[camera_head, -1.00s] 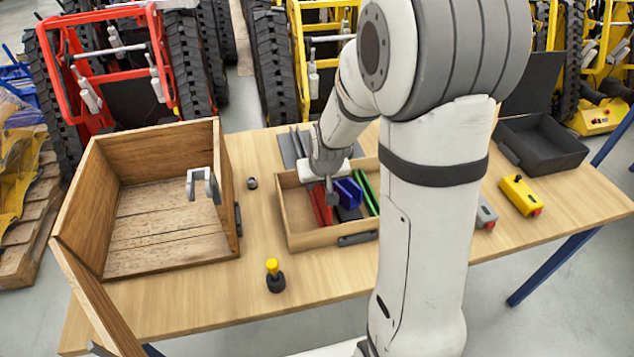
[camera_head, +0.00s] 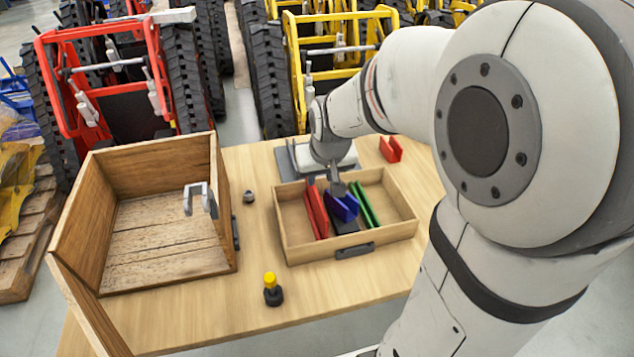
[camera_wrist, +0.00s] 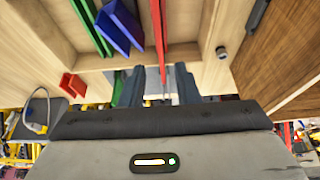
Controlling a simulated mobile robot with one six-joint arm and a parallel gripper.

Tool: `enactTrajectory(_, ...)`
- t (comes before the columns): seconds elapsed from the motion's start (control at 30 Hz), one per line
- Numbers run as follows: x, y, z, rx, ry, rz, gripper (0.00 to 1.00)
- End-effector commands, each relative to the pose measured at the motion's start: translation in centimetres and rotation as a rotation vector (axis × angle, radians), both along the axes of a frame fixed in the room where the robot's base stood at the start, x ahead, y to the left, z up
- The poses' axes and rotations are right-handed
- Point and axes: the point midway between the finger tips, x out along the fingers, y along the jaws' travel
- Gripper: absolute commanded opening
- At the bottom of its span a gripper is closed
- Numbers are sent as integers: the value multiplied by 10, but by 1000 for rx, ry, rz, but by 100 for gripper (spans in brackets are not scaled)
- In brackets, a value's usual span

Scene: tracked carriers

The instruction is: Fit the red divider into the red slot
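In the head view, a small red piece with raised sides (camera_head: 390,149) stands on the table behind the tray; it also shows in the wrist view (camera_wrist: 72,85). It looks like the divider. Two upright red strips (camera_head: 316,210), seemingly the red slot, stand in the tray; in the wrist view they show as a thin red line (camera_wrist: 158,30). My gripper (camera_head: 338,188) is over the tray's back part, close to the blue piece. In the wrist view its fingers (camera_wrist: 162,75) are apart with nothing visibly clamped; the red line's end lies between them in the picture.
The wooden tray (camera_head: 405,226) also holds a blue piece with raised sides (camera_head: 343,207) and green strips (camera_head: 365,203). A wooden box (camera_head: 145,150) stands left. A yellow-topped knob (camera_head: 271,288) and a small grey knob (camera_head: 249,197) stand on the table (camera_head: 225,300).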

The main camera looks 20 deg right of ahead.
Motion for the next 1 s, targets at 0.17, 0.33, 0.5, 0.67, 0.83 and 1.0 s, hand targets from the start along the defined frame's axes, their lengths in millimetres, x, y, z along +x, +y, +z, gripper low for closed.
enactTrajectory(0.17, -19, 0, 13, 0, 12, 1, 29)
enactTrajectory(0.33, -82, 0, 27, -1, 74, 2, 29)
enactTrajectory(0.5, -141, 0, 31, -2, 140, 2, 29)
enactTrajectory(0.67, -166, 4, 29, -3, 173, 4, 29)
enactTrajectory(0.83, -168, 4, 29, -2, 177, 4, 29)
enactTrajectory(1.0, -168, 4, 32, -2, 176, 4, 29)
